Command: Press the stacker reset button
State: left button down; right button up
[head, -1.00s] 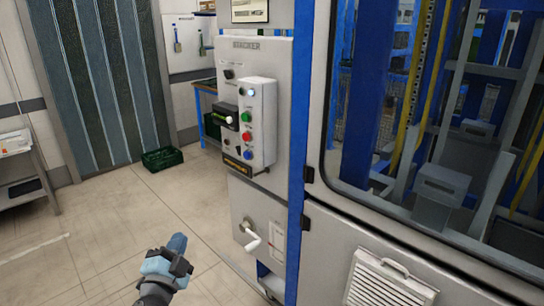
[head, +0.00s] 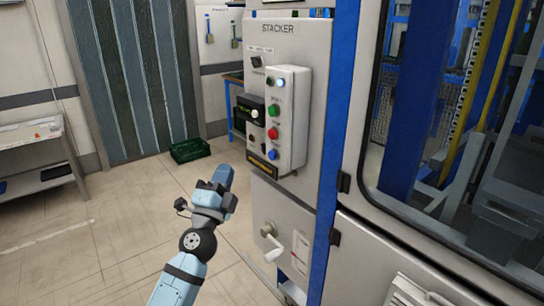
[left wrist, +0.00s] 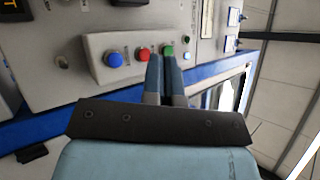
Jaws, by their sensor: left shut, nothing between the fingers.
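The stacker control box (head: 295,120) is a light grey box on the cabinet marked STACKER. A white button (head: 279,82), a green button (head: 273,111), a red button (head: 273,133) and a blue button (head: 272,155) run down its face. The small labels beside them are too blurred to read. My left gripper (head: 226,174) is shut and empty, to the left of the box and a little below the blue button. In the left wrist view its fingers (left wrist: 163,65) point toward the box, overlapping the space between the red button (left wrist: 142,54) and the green button (left wrist: 168,50).
A small black display unit (head: 250,110) sticks out left of the control box. A white crank handle (head: 272,247) projects from the lower cabinet. A green crate (head: 190,150) lies on the floor behind.

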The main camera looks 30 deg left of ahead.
aim_at(272, 156)
pick_arm(q)
jog(key=w+d, duration=0.3)
jog(key=w, duration=0.5)
jog(key=shift+w+d+b, duration=0.15)
jog(key=shift+b, duration=0.2)
jog(key=shift+w, duration=0.1)
dwell(1.7)
jog(key=shift+w+d, duration=0.15)
jog(key=shift+w, duration=0.15)
jog(key=shift+w+d+b, duration=0.2)
jog(key=shift+w+b, duration=0.15)
dwell(0.7)
dwell(0.4)
jog(key=shift+s+a, duration=0.35)
jog(key=shift+s, duration=0.4)
jog(key=shift+s, duration=0.1)
